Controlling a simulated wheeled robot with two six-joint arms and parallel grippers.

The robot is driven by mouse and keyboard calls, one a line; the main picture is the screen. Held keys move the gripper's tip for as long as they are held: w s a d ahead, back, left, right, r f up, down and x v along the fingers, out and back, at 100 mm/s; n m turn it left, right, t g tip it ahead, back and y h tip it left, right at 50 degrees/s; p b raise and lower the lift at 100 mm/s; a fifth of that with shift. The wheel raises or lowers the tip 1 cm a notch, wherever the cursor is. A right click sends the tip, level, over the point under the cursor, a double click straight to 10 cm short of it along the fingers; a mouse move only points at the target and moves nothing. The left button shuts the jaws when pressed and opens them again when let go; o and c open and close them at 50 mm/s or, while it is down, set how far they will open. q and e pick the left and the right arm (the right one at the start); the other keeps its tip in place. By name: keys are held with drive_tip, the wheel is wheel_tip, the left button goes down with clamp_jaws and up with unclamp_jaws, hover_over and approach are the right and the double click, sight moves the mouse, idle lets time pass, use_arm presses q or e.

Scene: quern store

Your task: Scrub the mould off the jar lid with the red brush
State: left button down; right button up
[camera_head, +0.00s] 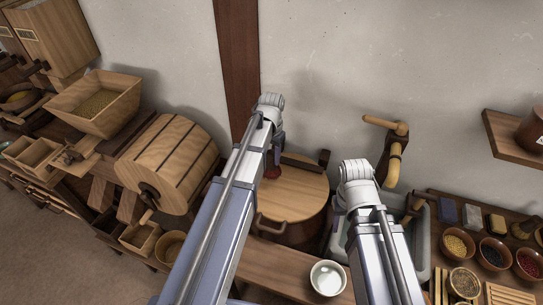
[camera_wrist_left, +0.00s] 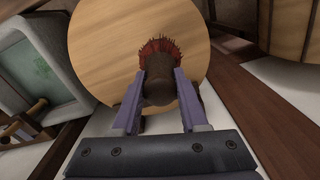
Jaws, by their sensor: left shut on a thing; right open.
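The jar (camera_head: 303,226) is a wide brown vessel with a round pale wooden lid (camera_head: 300,195); the lid fills the upper middle of the left wrist view (camera_wrist_left: 100,45). My left gripper (camera_head: 277,150) is over the lid, shut on the red brush. In the left wrist view its fingers (camera_wrist_left: 163,78) clasp the dark brush body (camera_wrist_left: 158,92). The red bristles (camera_wrist_left: 150,50) are at the lid and seem to touch it. They also show in the head view (camera_head: 273,171). I see no mould; the brush and gripper hide part of the lid. My right gripper (camera_head: 382,163) is right of the jar, mostly hidden behind its arm, open.
A white bowl (camera_head: 328,278) stands in front of the jar. A grey basin (camera_head: 420,235) with a wooden spout (camera_head: 394,160) is to the right, beside bowls of grains. A wooden drum (camera_head: 170,165) stands at left. A wall shelf (camera_head: 512,145) juts out at far right.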

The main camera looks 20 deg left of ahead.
sight(271, 152)
use_arm(q)
drive_tip(key=shift+r, duration=0.35)
wheel_tip(271, 152, up, 3)
drive_tip(key=p, duration=0.3)
drive_tip(key=shift+f, duration=0.1)
